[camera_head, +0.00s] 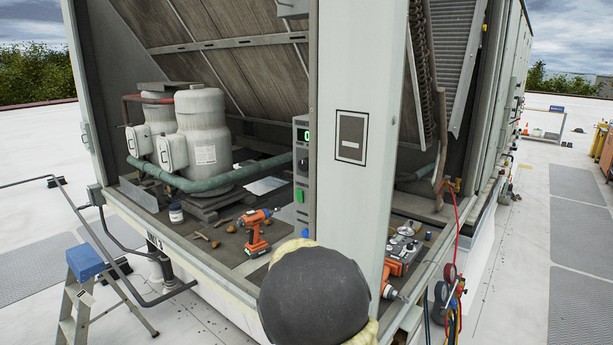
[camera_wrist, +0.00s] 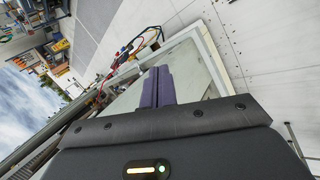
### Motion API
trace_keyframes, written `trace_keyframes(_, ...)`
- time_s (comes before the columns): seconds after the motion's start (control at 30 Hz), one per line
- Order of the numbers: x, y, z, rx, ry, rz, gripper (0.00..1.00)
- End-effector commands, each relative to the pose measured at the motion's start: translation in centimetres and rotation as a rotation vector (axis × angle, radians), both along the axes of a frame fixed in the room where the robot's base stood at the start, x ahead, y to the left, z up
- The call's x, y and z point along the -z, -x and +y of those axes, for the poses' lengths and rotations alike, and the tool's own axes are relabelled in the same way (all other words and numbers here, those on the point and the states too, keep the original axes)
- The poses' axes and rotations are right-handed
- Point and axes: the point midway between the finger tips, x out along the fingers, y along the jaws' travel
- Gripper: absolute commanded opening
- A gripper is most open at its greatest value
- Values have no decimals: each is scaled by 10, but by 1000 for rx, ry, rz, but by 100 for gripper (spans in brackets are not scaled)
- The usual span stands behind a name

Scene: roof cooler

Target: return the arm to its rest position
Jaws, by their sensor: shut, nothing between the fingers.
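My gripper (camera_wrist: 159,73) shows in the wrist view with its two purple fingers together and nothing between them. Beyond the fingers, in that tilted view, are a pale panel and the roof floor. In the head view, a dark rounded part of my arm with cream edges stands at the bottom middle, in front of the cooler's corner post (camera_head: 358,130). My gripper cannot be made out in the head view.
Inside the open cooler (camera_head: 235,262) are two grey compressors (camera_head: 201,140), an orange drill (camera_head: 257,232) and a small jar (camera_head: 176,212). Gauges with hoses (camera_head: 449,272) hang at the right of the post. A stepladder (camera_head: 84,262) stands at left. Open roof lies at right.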

Motion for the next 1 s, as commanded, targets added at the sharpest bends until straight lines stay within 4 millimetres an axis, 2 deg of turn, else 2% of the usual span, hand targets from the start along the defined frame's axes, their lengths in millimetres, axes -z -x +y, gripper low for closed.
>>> trace_keyframes(0.03,4,15,-13,38,-65,20,0)
trace_keyframes(0.2,14,65,-34,135,-266,56,0)
trace_keyframes(0.6,7,179,-50,326,-601,-3,0)
trace_keyframes(0.77,6,205,-51,368,-647,-37,0)
trace_keyframes(1.0,6,209,-51,373,-653,-42,0)
